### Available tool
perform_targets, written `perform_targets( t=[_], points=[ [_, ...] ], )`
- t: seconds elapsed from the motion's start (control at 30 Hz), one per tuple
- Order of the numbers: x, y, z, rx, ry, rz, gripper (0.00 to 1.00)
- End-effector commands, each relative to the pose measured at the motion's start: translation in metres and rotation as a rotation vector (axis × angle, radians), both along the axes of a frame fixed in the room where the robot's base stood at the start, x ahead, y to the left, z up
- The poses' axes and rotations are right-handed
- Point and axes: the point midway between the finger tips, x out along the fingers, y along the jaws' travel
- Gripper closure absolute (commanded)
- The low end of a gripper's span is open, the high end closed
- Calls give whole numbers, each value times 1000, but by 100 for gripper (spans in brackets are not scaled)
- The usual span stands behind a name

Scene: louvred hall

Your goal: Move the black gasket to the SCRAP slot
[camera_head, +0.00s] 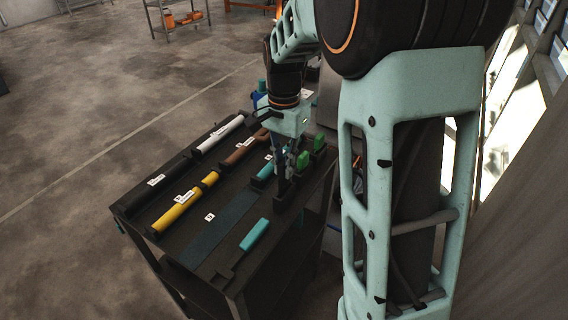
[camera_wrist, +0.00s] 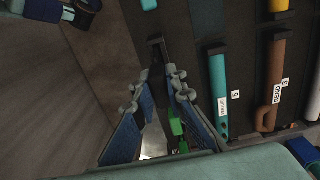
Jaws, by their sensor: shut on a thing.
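My gripper (camera_wrist: 165,78) points down over the right edge of the dark table; in the head view it (camera_head: 282,185) is beside the green pieces. Its fingers are closed around a narrow dark thing (camera_wrist: 156,46), which looks like the black gasket. The fingers hide much of it, and its lower contact is unclear. Small white labels mark the table's slots; one by the teal bar (camera_wrist: 217,85) reads 5, and one on the brown bar (camera_wrist: 275,70) seems to read BEND 3. I cannot make out which label reads SCRAP.
The dark table (camera_head: 222,225) holds a yellow bar (camera_head: 176,212), a white bar (camera_head: 218,133) and a loose teal block (camera_head: 254,234). Green pieces (camera_head: 303,161) stand close to my gripper. A flat dark strip in the middle front is bare. A shelf (camera_head: 178,20) stands far behind.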

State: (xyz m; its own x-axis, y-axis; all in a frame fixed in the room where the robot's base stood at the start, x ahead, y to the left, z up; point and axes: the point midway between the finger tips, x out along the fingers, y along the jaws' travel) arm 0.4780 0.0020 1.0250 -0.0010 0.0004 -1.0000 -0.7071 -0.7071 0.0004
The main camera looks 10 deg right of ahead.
Motion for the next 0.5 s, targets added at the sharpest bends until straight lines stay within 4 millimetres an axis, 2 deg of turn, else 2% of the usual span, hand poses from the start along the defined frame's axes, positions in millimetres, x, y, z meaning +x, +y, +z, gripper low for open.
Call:
perform_targets(
  t=[0.5],
  points=[
    [0, 0, -20, 1, -1, 0, 100]
  ],
)
